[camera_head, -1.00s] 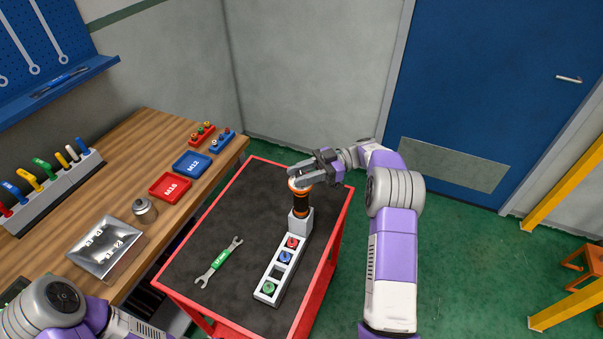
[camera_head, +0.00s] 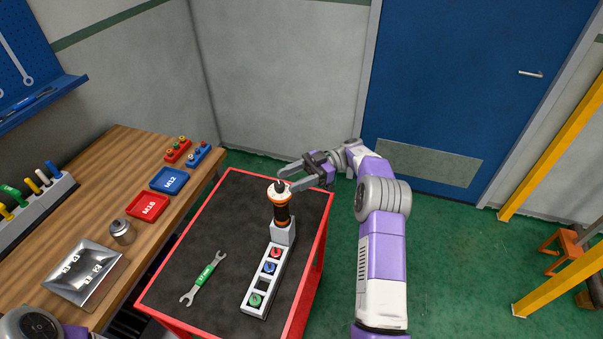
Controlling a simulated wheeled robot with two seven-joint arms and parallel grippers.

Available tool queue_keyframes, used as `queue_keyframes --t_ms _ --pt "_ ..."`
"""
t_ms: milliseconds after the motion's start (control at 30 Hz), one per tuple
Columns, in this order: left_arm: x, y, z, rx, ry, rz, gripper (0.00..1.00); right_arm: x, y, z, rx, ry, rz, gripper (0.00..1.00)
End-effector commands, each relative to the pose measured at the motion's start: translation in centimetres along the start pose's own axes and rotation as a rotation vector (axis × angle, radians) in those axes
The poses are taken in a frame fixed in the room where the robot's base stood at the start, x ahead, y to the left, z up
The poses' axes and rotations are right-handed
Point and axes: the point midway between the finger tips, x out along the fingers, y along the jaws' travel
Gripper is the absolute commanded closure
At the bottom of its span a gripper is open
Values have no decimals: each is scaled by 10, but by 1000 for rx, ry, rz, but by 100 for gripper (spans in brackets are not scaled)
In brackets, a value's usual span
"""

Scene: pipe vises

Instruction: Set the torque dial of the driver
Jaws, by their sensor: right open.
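The driver (camera_head: 281,208) stands upright in a grey holder (camera_head: 283,233) at the far end of a rack on the cart. Its body is black with orange bands, with a pale collar and a dark tip on top. My right gripper (camera_head: 284,180) is open at the driver's top. Its two fingers reach in from the right, near the collar; whether they touch it I cannot tell. No dial marks are readable at this size. Part of my left arm shows at the bottom left corner, but its gripper is out of view.
The rack (camera_head: 254,302) holds red, blue and green round pieces. A green-handled wrench (camera_head: 205,278) lies on the red-rimmed cart (camera_head: 318,237). The wooden bench (camera_head: 131,166) at left carries a red M16 tray (camera_head: 147,206), a blue M12 tray (camera_head: 169,180) and a metal tray (camera_head: 86,272).

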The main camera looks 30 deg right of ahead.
Motion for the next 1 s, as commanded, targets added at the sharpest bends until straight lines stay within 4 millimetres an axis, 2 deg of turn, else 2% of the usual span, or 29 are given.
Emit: queue_keyframes --t_ms 67,400,1000 --pt "-3 1 0 0 0 0 57 -12 0 -1 -3 1 9 46" --pt "-8 3 0 0 0 0 57 -32 0 0 0 -1 2 46" --pt "-8 3 0 0 0 0 57 -34 0 0 0 -1 4 46"
